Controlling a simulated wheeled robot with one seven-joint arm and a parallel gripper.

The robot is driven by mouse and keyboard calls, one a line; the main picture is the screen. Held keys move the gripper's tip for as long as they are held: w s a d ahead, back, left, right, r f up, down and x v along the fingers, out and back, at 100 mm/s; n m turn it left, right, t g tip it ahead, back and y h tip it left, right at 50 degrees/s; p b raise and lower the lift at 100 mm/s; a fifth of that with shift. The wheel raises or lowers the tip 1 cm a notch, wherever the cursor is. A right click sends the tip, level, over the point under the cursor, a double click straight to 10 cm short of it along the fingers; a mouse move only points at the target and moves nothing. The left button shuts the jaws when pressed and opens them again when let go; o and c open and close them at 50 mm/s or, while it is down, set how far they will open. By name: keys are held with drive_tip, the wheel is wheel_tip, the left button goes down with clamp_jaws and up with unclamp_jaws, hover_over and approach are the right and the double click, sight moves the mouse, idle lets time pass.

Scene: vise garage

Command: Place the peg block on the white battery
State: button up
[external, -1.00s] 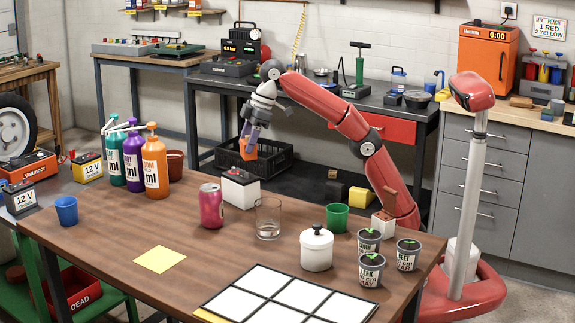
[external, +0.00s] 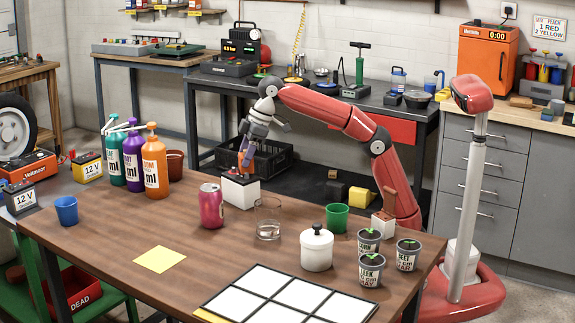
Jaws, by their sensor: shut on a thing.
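A red can (external: 211,206) and a clear glass (external: 267,218) stand close in front of the battery. Pump bottles (external: 155,165) and a brown pot (external: 175,163) are to its left. A white jar (external: 316,248), a green cup (external: 337,217) and potted seedlings (external: 371,269) are to the right.

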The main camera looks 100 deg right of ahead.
drive_tip(key=shift+f, duration=0.15)
drive_tip(key=o, duration=1)
drive_tip(key=shift+r, duration=0.45)
drive_tip(key=p+v, duration=0.1)
drive_tip(key=v, duration=0.6)
drive_tip(key=shift+s, duration=0.1)
